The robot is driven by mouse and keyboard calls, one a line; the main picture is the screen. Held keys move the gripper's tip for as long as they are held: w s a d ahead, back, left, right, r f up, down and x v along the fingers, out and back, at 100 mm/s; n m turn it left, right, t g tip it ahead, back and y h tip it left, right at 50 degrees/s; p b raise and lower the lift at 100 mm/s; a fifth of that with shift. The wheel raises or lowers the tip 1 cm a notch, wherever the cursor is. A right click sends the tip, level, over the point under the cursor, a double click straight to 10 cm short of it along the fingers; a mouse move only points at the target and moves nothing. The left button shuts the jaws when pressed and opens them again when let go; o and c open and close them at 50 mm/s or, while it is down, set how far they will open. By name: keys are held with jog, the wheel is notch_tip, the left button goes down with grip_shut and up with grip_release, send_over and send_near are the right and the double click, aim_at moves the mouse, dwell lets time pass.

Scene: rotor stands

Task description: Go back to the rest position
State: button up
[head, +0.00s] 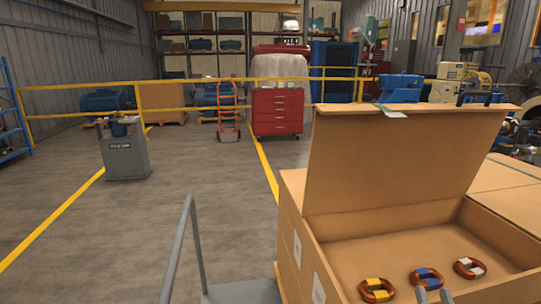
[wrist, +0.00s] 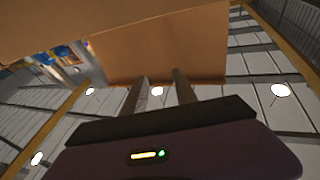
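Three copper-coloured rings lie in the box: one with yellow (head: 377,290), one with blue (head: 426,278) and one with white (head: 469,268). The blue one is closest to the fingertips in the head view. Most of my arm is out of view.
The box's raised lid (head: 400,160) stands up behind the rings. Another carton (head: 508,190) adjoins on the right. A grey pedestal (head: 124,152), a red tool cabinet (head: 278,112) and yellow railings (head: 195,109) stand farther back. Open floor (head: 175,210) lies to the left.

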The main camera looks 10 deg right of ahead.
jog(key=s+a+f+n+g+y, duration=0.1)
jog(key=s+a, duration=0.4)
jog(key=s, duration=0.5)
jog(key=s+a+f+n+g+y, duration=0.1)
jog(key=s+a+f, duration=0.4)
jog(key=s, duration=0.5)
jog(key=s+a+f+n+g+y, duration=0.2)
jog(key=s+a, duration=0.4)
jog(key=s, duration=0.4)
notch_tip(320, 180, down, 2)
jog(key=shift+s+f+g+y+b, duration=0.1)
jog(key=shift+s+g+y+b, duration=0.4)
jog(key=shift+y, duration=0.7)
